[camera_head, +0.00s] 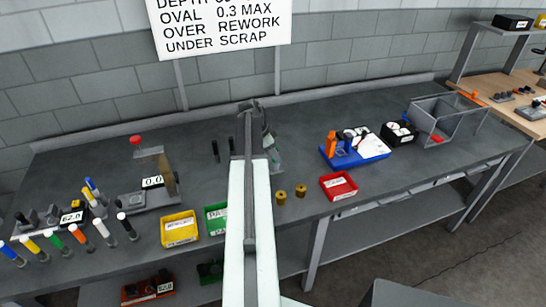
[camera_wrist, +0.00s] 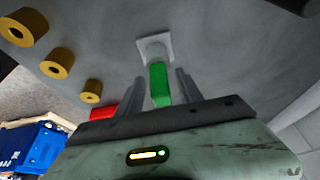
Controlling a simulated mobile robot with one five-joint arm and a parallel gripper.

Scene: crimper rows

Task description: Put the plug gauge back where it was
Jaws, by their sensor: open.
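A green upright piece (camera_wrist: 159,85), which looks like the plug gauge's handle, stands between my fingers in the wrist view. A pale square plate (camera_wrist: 155,48) shows at its far end. My gripper (camera_wrist: 160,76) is open, with one finger on each side of the green piece. I cannot tell whether a finger touches it. In the head view my arm covers most of this spot, and the green piece is not clearly visible there.
Brass cylinders (camera_head: 281,197) and a red tray (camera_head: 338,186) are right of my arm. Yellow (camera_head: 179,229) and green (camera_head: 215,219) trays are left. Several coloured handles (camera_head: 80,236) line the left front. A blue fixture (camera_head: 354,151) stands farther right. The bench's back middle is fairly clear.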

